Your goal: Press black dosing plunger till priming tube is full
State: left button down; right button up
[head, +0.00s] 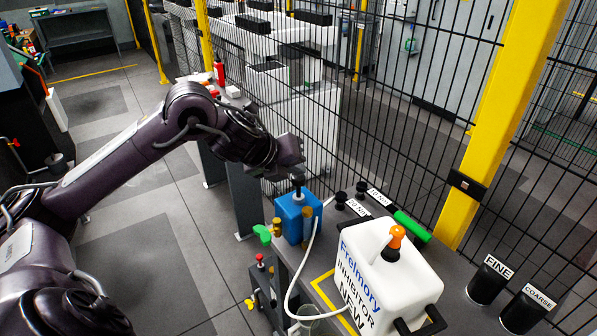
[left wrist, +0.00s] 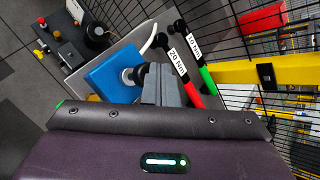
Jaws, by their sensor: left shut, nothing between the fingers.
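The black dosing plunger (head: 297,181) stands upright on top of a blue dosing unit (head: 287,217) on the bench. It also shows in the left wrist view (left wrist: 132,76), beside the fingertips. My left gripper (head: 291,158) is shut and empty, just above the plunger. I cannot tell whether it touches the plunger. In the left wrist view its grey fingers (left wrist: 166,88) are together. A white hose (head: 299,262) curves down from the blue unit towards a clear vessel (head: 318,322), perhaps the priming tube, cut off by the bottom edge. Its fill level is not readable. My right gripper is not in view.
A white inhibitor jug (head: 385,265) with an orange-and-black cap stands right of the hose. Black-knobbed tools, one with a green grip (head: 412,227), lie behind it. Black FINE (head: 488,280) and COARSE (head: 525,309) holders stand at right. A wire fence and yellow post (head: 500,120) bound the bench.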

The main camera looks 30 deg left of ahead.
pick_arm(q)
jog(key=shift+f+b, duration=0.7)
jog(key=shift+f, duration=0.15)
dwell(0.3)
dwell(0.4)
jog(key=shift+r+p, duration=1.9)
jog(key=shift+r, duration=0.2)
notch_tip(320, 180, up, 5)
jog(key=p, duration=0.4)
jog(key=shift+p, duration=0.35)
